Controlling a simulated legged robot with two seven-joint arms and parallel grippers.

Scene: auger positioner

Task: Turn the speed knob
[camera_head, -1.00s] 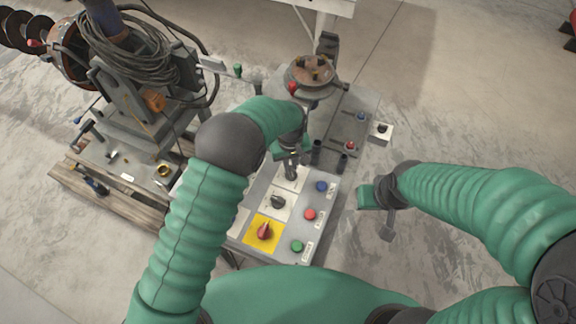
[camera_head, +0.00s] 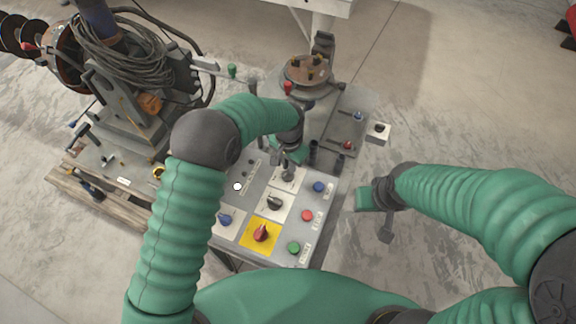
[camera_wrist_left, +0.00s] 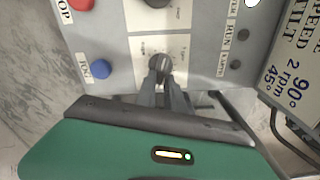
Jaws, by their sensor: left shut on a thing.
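The control panel (camera_head: 246,206) holds several knobs and buttons. A black knob (camera_head: 288,175) sits on a white plate at its far end and also shows in the left wrist view (camera_wrist_left: 158,64). My left gripper (camera_head: 286,163) reaches down over this knob. In the left wrist view, its fingers (camera_wrist_left: 162,88) are shut on the knob's near part. The small lettering beside the knob is too blurred to read. My right gripper (camera_head: 386,226) hangs beside the panel, over the floor, away from the knobs; its finger gap is unclear.
Another black knob (camera_head: 274,202), a red knob (camera_head: 262,232) on yellow and a blue knob (camera_head: 225,219) are nearby. Blue (camera_head: 318,187), red (camera_head: 307,215) and green (camera_head: 293,247) buttons line the right edge. A speed and tilt display (camera_wrist_left: 295,65) stands beside the panel.

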